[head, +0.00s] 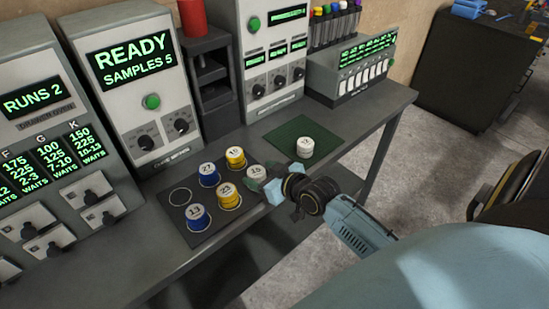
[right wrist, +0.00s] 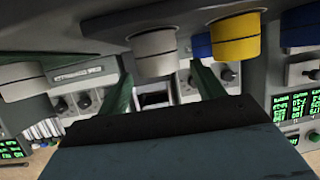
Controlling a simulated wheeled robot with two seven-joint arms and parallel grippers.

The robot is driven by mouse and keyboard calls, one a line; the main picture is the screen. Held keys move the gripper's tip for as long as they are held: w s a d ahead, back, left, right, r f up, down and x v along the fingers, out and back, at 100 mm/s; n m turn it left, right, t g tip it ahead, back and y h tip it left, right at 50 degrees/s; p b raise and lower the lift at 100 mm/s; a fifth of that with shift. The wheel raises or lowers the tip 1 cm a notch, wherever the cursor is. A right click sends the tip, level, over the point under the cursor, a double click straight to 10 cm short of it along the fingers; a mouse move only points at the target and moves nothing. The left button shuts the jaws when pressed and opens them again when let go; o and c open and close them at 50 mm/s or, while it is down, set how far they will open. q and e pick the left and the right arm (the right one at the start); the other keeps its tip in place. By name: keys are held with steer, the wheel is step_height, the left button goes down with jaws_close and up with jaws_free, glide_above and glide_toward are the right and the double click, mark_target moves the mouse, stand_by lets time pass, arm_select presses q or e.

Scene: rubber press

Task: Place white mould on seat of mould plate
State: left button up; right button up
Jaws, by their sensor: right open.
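The mould plate (head: 215,233) is a dark flat plate on the bench with two rows of seats. A white mould (head: 257,172) stands upright at its right end and appears to rest in the end seat. It also shows in the right wrist view (right wrist: 155,54). My right gripper (head: 262,185) is open, with its green fingers on either side of this mould; I cannot tell whether they touch it. A second white mould (head: 305,146) stands on a green mat (head: 284,133) to the right. My left gripper is not in view.
Two blue moulds (head: 208,174) and two yellow moulds (head: 229,197) sit on the plate. One seat (head: 180,197) at its left is empty. Control machines (head: 140,90) and a dark stand (head: 212,85) line the back. The front bench strip is clear.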

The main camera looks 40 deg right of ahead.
steer(key=v, duration=1.1)
steer(key=shift+s+p, duration=0.35)
steer(key=shift+p, duration=0.1)
steer(key=shift+r, duration=0.1)
steer(key=s+f+m+g+h, duration=0.1)
steer(key=s+f+g, duration=0.3)
steer(key=f, duration=1.1)
steer(key=s+f+g+h, duration=0.15)
steer(key=s+f, duration=0.45)
steer(key=f, duration=0.9)
steer(key=s+a+f+g, duration=0.3)
steer(key=s+f, duration=0.4)
steer(key=s, duration=0.4)
steer(key=s+a+f+n+g, duration=0.1)
steer(key=s+a+f+g, duration=0.2)
steer(key=s+f, duration=0.5)
steer(key=s+g, duration=0.1)
steer(key=s, duration=0.2)
steer(key=shift+s+n, duration=0.15)
steer(key=shift+n, duration=0.15)
